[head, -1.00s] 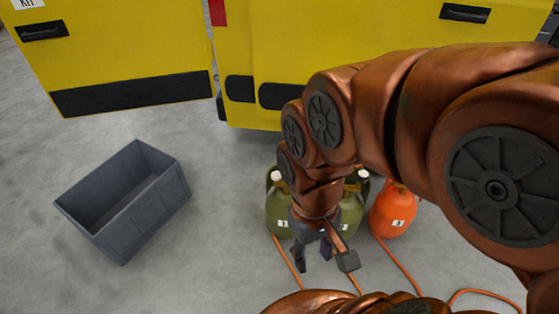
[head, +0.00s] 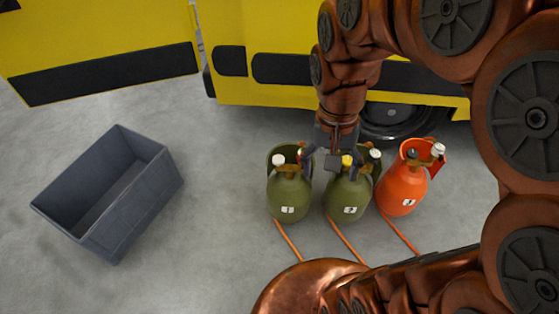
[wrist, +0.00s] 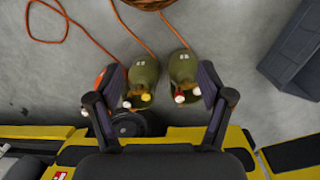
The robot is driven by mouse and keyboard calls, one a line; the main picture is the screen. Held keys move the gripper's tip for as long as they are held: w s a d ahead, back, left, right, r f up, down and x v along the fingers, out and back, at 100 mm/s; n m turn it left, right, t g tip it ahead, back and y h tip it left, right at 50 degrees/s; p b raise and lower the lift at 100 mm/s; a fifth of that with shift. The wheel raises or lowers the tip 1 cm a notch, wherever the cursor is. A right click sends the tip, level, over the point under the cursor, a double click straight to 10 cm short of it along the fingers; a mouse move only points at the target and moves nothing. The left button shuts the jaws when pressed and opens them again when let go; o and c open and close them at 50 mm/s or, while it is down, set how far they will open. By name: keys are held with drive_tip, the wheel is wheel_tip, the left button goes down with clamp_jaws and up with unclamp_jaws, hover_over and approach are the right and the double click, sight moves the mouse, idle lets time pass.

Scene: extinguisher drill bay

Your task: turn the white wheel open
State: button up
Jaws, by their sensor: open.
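Two green gas cylinders, a left one (head: 289,195) and a middle one (head: 349,198), stand beside an orange one (head: 402,190). White round tops show on the left cylinder (head: 279,160), the middle one (head: 375,153) and the orange one (head: 438,149). A yellow knob (head: 347,160) is also on the middle cylinder. I cannot tell which white top is the wheel meant. My gripper (head: 333,160) is open and empty, above the two green cylinders. In the wrist view, the middle (wrist: 144,73) and left (wrist: 183,66) cylinders show between its fingers; the orange one is mostly hidden.
A grey bin (head: 110,195) stands on the floor at left. A yellow vehicle (head: 270,85) with a dark wheel is behind the cylinders. Orange hoses (head: 343,238) run forward from the cylinders. The floor between bin and cylinders is clear.

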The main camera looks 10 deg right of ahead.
drive_tip(key=w+f+m+b, duration=0.55)
drive_tip(key=w+f, duration=0.25)
drive_tip(key=w, duration=0.5)
drive_tip(key=m+t+b, duration=0.1)
drive_tip(key=m+b, duration=1.3)
drive_tip(key=b, duration=0.3)
hover_over(278, 159)
wheel_tip(278, 159, down, 34)
drive_tip(key=shift+s+d+r, duration=0.15)
drive_tip(key=shift+r, duration=0.05)
drive_tip(key=shift+w+f+m, duration=0.2)
drive_tip(key=shift+f+m, duration=0.05)
drive_tip(key=shift+f, duration=0.1)
wheel_tip(278, 159, down, 8)
drive_tip(key=shift+r+b, duration=0.25)
drive_tip(key=shift+b, duration=0.2)
drive_tip(key=c, duration=1.2)
drive_tip(key=shift+o, duration=0.2)
